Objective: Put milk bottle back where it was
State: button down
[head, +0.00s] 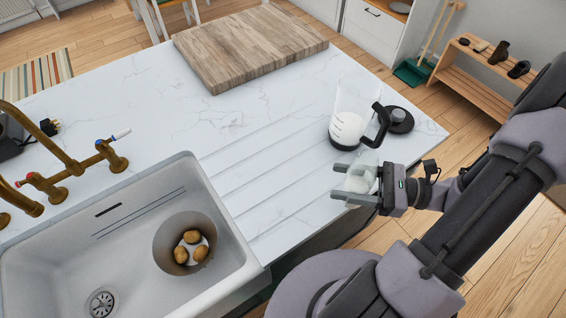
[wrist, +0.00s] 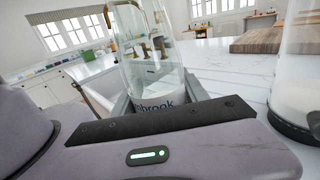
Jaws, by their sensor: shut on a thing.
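My gripper (head: 352,186) is shut on a clear glass milk bottle (head: 363,175) near the right front edge of the counter. In the wrist view the bottle (wrist: 152,62) stands between the fingers, with white milk low inside and dark lettering partly hidden by the gripper. It looks roughly upright. I cannot tell whether its base touches the counter. A glass jug (head: 350,125) with a black handle and white contents stands just behind the bottle on the white counter (head: 290,140).
A round black lid (head: 399,120) lies beside the jug. A wooden board (head: 250,45) lies at the back. A white sink (head: 110,245) with brass taps (head: 100,160) holds a pot (head: 160,245) with potatoes. The grooved counter between sink and jug is clear.

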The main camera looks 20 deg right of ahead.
jog(key=w+a+f+b, duration=0.1)
jog(key=w+a+b, duration=0.1)
jog(key=w+a, duration=0.1)
jog(key=w+a+f+b, duration=0.2)
jog(key=w+a, duration=0.1)
jog(key=a, duration=0.1)
jog(key=w+a+f+b, duration=0.2)
jog(key=w+a, duration=0.2)
jog(key=shift+a+f, duration=0.1)
jog(key=shift+a, duration=0.25)
jog(key=c, duration=0.6)
grip_release()
